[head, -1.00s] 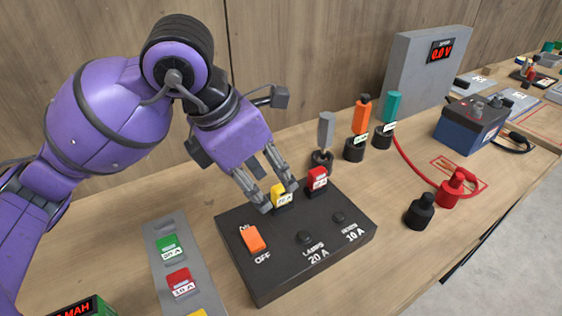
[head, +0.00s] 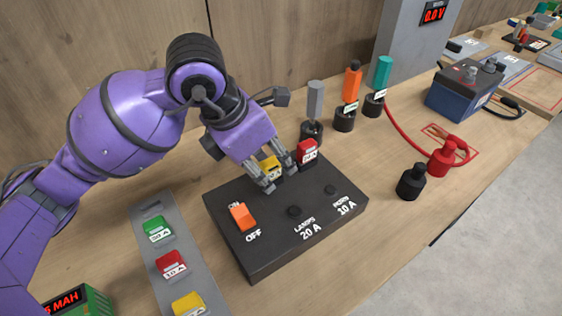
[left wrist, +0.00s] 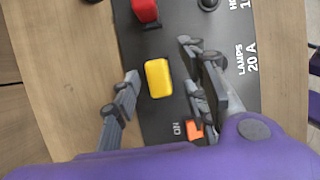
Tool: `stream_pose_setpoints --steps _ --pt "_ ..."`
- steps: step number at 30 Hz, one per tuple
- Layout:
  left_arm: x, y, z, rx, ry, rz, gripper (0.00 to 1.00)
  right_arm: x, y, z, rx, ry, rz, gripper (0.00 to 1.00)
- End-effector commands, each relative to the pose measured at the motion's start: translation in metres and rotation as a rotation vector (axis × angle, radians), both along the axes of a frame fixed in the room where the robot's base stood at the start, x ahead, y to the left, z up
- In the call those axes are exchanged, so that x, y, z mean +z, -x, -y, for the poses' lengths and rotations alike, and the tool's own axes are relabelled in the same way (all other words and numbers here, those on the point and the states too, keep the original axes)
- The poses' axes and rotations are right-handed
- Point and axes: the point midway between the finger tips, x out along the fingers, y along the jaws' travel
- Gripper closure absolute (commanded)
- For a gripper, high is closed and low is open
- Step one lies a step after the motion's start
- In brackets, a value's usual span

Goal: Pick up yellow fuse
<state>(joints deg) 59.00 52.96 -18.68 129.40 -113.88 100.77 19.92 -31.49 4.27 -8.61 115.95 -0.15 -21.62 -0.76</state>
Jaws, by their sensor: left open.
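The yellow fuse (head: 270,167) stands in the back part of the black switch box (head: 290,243). My left gripper (head: 261,178) is open, with its fingers on either side of the yellow fuse. In the left wrist view the yellow fuse (left wrist: 158,78) lies between the two spread fingers (left wrist: 158,92), with gaps on both sides. A red fuse (head: 307,152) stands beside it on the box and also shows in the left wrist view (left wrist: 145,10). My right gripper is not in view.
An orange switch (head: 242,216) sits at the box's left. A grey strip (head: 190,258) with green, red and yellow fuses lies further left. Grey, orange and teal-handled tools (head: 315,100) stand behind. Black and red terminal caps (head: 411,182) stand at right, near a battery (head: 464,95).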

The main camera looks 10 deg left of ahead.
Motion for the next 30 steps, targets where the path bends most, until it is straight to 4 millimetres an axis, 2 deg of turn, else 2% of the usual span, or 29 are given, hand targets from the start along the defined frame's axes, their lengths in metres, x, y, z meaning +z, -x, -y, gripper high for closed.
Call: stream_pose_setpoints --steps 4,5,14,23,26,30 --pt "0.0 0.0 0.0 0.0 0.0 0.0 0.59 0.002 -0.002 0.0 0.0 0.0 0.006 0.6" --pt "0.0 0.0 0.0 0.0 0.0 0.0 0.62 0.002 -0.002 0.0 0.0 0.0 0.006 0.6" --pt "0.0 0.0 -0.001 0.001 0.0 0.0 1.0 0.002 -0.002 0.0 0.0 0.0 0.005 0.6" --pt "0.002 0.0 -0.001 0.001 -0.001 0.001 1.0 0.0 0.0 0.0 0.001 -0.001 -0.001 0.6" --pt "0.009 -0.001 -0.001 0.001 -0.001 0.003 1.0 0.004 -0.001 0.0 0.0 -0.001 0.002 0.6" --pt "0.029 -0.001 -0.001 0.002 -0.002 0.008 1.0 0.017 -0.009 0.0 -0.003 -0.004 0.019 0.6"
